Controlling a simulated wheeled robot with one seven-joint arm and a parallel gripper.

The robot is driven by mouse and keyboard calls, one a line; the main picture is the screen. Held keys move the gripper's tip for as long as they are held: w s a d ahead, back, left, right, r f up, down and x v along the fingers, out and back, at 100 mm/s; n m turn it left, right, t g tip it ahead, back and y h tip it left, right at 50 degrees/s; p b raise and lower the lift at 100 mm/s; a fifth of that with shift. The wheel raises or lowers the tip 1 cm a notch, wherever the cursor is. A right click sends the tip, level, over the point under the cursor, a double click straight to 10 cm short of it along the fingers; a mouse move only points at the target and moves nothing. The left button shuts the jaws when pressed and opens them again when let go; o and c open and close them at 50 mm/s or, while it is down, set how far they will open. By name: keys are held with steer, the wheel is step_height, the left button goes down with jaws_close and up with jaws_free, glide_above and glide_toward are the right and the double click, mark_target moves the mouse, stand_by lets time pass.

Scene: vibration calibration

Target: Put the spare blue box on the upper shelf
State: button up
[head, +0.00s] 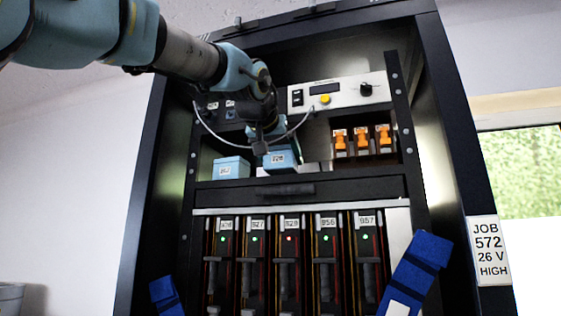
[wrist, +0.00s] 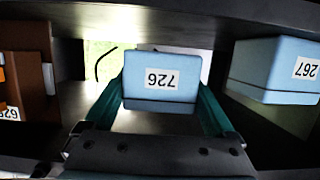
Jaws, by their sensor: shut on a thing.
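A light blue box labelled 726 (wrist: 161,80) is held between the two teal fingers of my gripper (wrist: 163,98) in the wrist view, its label upside down there. In the head view this box (head: 283,158) hangs under my gripper (head: 268,146), inside the upper shelf (head: 345,164) bay of the dark cabinet. I cannot tell whether its base touches the shelf. A second light blue box (head: 231,168) stands on the shelf to its left; in the wrist view it is at the right (wrist: 275,70). A gap separates the two boxes.
Several orange devices (head: 361,138) stand to the right on the shelf. A control panel (head: 338,92) with a yellow knob is above, and a grey cable loops around my wrist. A row of dark modules (head: 289,262) with status lights is below. A sign (head: 490,251) hangs at right.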

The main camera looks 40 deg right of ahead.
steer(key=shift+a+f, duration=0.15)
steer(key=shift+f, duration=0.9)
steer(key=shift+f, duration=0.1)
steer(key=shift+f, duration=0.1)
steer(key=o, duration=1.2)
steer(key=shift+o, duration=0.2)
steer(key=shift+r, duration=0.25)
steer(key=b+v, duration=0.5)
steer(key=v, duration=0.7)
